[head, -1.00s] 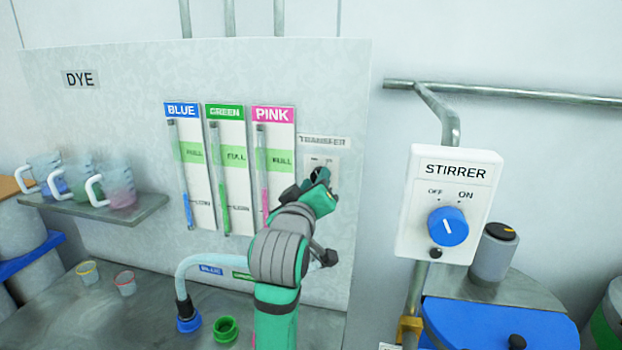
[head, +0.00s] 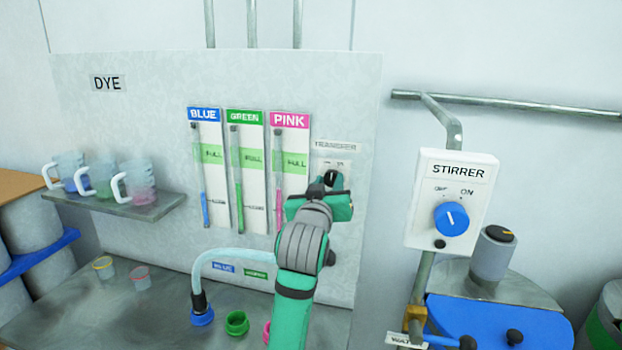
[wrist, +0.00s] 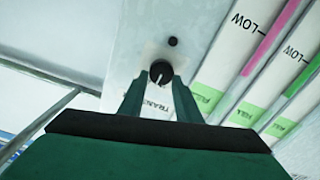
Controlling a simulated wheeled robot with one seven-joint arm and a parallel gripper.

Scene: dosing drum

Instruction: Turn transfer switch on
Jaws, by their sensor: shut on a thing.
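The transfer switch is a small black knob with a white pointer line, seen in the wrist view (wrist: 161,72). It sits on a pale plate on the dye panel, under the TRANSFER label (head: 335,148). In the head view the knob (head: 331,178) shows just above my gripper (head: 326,190). My gripper also shows in the wrist view (wrist: 160,85), with its two fingers on either side of the knob and shut on it. The OFF and ON marks by the knob are too small or hidden to read.
Blue, green and pink level gauges (head: 243,170) are left of the switch. A STIRRER box (head: 452,200) with a blue knob hangs at right beside a metal pipe (head: 500,103). Jugs stand on a shelf (head: 150,210) at left. A hose (head: 235,255) curves over the bench below.

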